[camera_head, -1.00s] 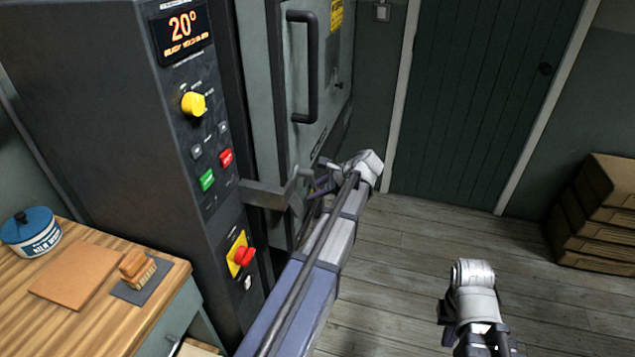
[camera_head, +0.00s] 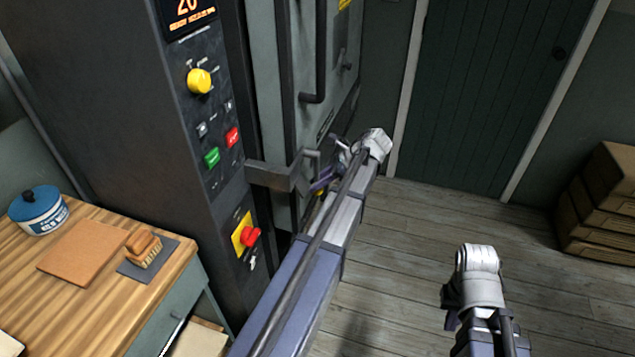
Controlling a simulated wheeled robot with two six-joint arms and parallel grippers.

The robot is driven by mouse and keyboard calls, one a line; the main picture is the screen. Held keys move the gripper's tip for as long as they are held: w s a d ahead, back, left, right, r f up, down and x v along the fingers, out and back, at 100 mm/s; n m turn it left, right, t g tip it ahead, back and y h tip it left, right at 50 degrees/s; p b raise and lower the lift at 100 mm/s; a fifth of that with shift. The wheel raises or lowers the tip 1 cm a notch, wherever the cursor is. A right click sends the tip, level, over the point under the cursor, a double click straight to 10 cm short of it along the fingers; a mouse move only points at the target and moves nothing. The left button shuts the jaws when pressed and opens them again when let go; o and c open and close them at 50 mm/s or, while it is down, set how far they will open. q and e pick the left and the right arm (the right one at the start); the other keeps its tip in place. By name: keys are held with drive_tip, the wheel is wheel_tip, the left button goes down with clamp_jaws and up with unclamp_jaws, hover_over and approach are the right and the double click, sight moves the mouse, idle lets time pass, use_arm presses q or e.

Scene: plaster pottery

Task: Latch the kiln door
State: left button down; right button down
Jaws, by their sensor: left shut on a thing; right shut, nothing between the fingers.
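The grey-green kiln door (camera_head: 276,75) stands against the dark kiln body, with a dark upright pull handle (camera_head: 319,60). I cannot tell whether it is fully flush. The grey metal latch (camera_head: 268,175) reaches from the kiln body across the door's edge, and its bent handle end (camera_head: 309,157) points out to the right. My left gripper (camera_head: 321,180) is shut at this handle end, partly hidden behind my own arm. The exact grip is hard to see. Of my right arm only a white joint and a dark link show at the lower right; its fingers are not visible.
The control panel has a yellow knob (camera_head: 199,81), green and red buttons and a red switch (camera_head: 250,236). A wooden worktop (camera_head: 85,300) at the left holds a blue-lidded tub (camera_head: 38,209), a board and a brush. Boxes (camera_head: 603,205) stand at right. The floor between is clear.

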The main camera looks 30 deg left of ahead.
use_arm(q)
drive_tip(key=shift+s, duration=0.15)
drive_tip(key=c, duration=0.6)
unclamp_jaws()
drive_tip(key=shift+c, duration=0.2)
drive_tip(key=p+v, duration=0.5)
drive_tip(key=v, duration=0.2)
drive_tip(key=shift+w+d+r, duration=0.2)
drive_tip(key=shift+d+r, duration=0.05)
drive_tip(key=shift+s+d, duration=0.1)
